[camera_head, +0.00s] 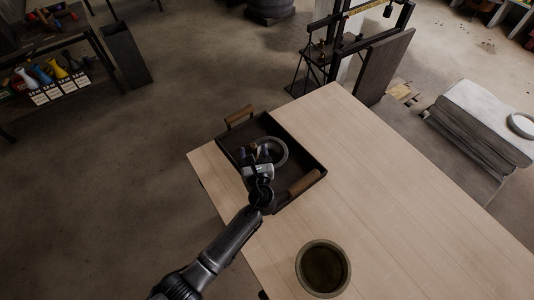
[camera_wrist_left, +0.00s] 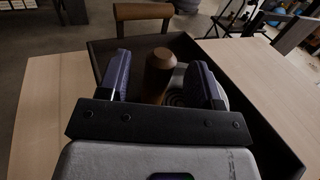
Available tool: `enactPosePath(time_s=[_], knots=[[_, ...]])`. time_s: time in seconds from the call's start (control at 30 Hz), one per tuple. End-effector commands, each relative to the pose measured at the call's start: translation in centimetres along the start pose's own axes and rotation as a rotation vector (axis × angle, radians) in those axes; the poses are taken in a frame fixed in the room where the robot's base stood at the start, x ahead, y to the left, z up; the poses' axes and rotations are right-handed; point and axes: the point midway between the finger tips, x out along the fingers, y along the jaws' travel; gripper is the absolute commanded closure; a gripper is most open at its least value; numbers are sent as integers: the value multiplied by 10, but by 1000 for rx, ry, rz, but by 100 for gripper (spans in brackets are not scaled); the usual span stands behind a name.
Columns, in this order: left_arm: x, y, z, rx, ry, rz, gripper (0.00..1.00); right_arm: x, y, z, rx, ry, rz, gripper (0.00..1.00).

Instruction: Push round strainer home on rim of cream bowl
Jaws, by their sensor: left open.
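The round strainer (camera_head: 282,154) lies in a dark tray (camera_head: 303,163) on the table. Its grey rim shows beside my left gripper (camera_head: 262,155). In the left wrist view a brown wooden handle (camera_wrist_left: 160,66) stands upright between the two open fingers of my left gripper (camera_wrist_left: 161,77). A piece of the strainer's ringed grey surface (camera_wrist_left: 178,98) shows behind it; the rest is hidden by the gripper. I cannot tell whether the fingers touch the handle. The cream bowl (camera_head: 323,268), dark inside, stands apart near the table's front edge. My right gripper is not in view.
The tray has raised walls and brown wooden handles at its far end (camera_head: 240,117) and near end (camera_head: 305,183). The pale wooden table (camera_head: 395,205) is bare between tray and bowl and to the right. A shelf with colored vases (camera_head: 45,75) stands far left.

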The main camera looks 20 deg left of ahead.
Motion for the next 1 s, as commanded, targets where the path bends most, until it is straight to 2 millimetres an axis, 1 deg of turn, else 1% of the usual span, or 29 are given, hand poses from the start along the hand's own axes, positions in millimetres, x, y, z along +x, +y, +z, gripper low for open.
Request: enactPosePath(time_s=[0.03,0.1,0.23,0.37,0.6,1.0], knots=[[8,0,1,1,-1,1,41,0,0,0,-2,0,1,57],[18,0,0,2,-2,0,41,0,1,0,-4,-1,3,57],[30,0,0,1,-1,0,41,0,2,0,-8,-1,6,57],[35,0,0,0,-1,0,41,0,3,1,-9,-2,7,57],[36,0,0,0,0,-1,42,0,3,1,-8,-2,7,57],[35,0,0,0,0,0,80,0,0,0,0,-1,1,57]])
